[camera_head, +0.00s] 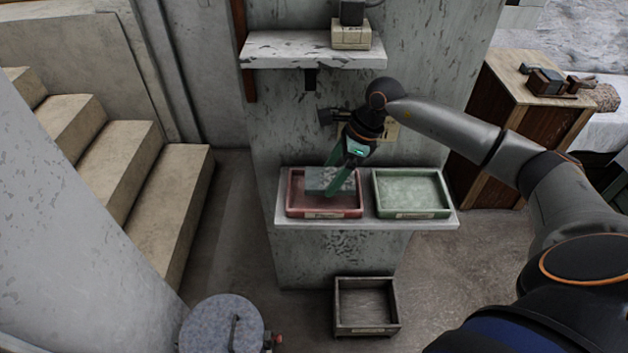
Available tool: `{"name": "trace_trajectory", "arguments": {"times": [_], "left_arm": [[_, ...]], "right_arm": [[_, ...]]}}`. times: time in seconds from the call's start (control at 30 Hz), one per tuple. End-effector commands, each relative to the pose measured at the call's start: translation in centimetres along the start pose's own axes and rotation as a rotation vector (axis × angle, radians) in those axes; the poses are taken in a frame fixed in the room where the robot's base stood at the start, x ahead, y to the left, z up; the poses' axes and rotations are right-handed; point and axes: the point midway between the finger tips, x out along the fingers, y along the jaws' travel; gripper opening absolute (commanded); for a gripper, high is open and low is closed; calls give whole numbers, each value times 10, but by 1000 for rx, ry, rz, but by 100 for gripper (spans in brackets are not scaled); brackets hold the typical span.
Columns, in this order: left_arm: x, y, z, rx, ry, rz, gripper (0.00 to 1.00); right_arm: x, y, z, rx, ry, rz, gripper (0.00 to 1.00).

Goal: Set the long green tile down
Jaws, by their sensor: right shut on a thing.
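My right gripper (331,181) reaches down over the red tray (290,200) on the lower ledge. It is shut on a grey-green, speckled tile, the long green tile (318,179). The tile lies across the tray's opening, and its far side is partly hidden by the green fingers. I cannot tell whether the tile touches the tray floor. The green tray (411,190) stands to the right of the red one and looks empty. My left gripper is not in view.
A pale ledge (360,224) carries both trays against the pillar. A dark empty tray (367,304) sits low below it. A shelf (290,50) juts out above. Steps (160,205) rise at left, a round speckled stool top (215,325) stands in front, and a wooden cabinet (530,110) stands at right.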

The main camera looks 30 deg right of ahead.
Motion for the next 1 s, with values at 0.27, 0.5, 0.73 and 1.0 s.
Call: {"name": "trace_trajectory", "arguments": {"times": [0.27,0.5,0.73,1.0], "left_arm": [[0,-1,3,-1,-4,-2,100],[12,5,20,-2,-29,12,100],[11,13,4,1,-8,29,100],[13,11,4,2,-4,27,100]], "right_arm": [[4,0,2,0,-2,-2,0],[37,6,-3,-6,-3,2,0],[36,6,-2,-7,-2,0,0],[39,6,-4,-7,1,2,99]]}}
